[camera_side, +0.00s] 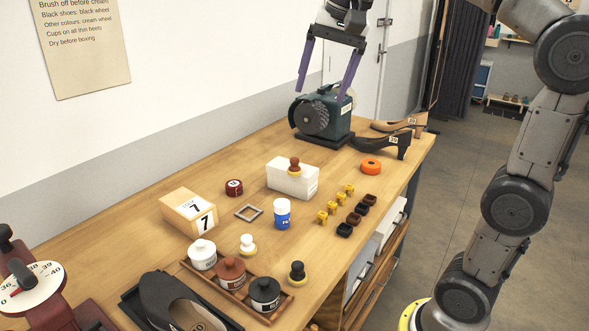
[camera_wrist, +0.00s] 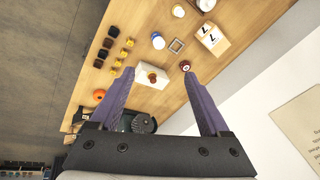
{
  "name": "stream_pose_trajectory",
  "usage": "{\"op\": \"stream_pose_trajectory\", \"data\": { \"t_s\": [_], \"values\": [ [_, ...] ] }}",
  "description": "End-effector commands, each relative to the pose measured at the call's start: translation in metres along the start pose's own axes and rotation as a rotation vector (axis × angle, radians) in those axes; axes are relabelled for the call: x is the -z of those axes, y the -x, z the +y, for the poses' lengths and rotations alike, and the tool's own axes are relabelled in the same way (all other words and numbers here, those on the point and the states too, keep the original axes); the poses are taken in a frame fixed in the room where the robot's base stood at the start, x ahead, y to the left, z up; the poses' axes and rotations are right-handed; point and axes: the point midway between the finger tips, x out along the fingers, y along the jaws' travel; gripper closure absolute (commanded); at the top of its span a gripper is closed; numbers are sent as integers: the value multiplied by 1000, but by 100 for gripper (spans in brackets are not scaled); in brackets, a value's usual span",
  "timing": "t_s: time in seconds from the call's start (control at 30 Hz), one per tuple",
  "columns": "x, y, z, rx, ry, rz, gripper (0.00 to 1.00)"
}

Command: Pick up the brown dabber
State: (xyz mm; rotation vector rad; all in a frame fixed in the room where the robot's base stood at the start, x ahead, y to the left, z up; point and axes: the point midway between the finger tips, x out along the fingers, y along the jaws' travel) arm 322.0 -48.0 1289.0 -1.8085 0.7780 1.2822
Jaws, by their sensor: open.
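The brown dabber (camera_side: 294,165) stands upright on top of a white box (camera_side: 283,180) in the middle of the bench. It has a dark brown knob and a pale yellowish base. In the wrist view the dabber (camera_wrist: 152,78) shows between my fingers, well below them, on the white box (camera_wrist: 141,73). My gripper (camera_side: 323,94) is open and empty, with two long purple fingers. It hangs high above the back of the bench, over the green machine and apart from the dabber. My gripper (camera_wrist: 158,73) also fills the lower middle of the wrist view.
The green buffing machine (camera_side: 338,126) stands behind the box, with shoes (camera_side: 381,143) beside it. A cream dabber (camera_side: 247,245) and a black dabber (camera_side: 297,273) stand nearer the front.

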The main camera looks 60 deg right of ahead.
Motion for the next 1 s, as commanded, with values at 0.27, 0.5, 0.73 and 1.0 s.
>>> {"op": "stream_pose_trajectory", "data": {
  "t_s": [0.27, 0.5, 0.73, 1.0],
  "values": [
    [90, -36, -45, -94, -271, -32, 20],
    [162, -104, -54, -173, -435, -59, 20],
    [209, -183, -40, -239, -503, -92, 20],
    [220, -223, -19, -294, -538, -129, 20]
  ]
}}
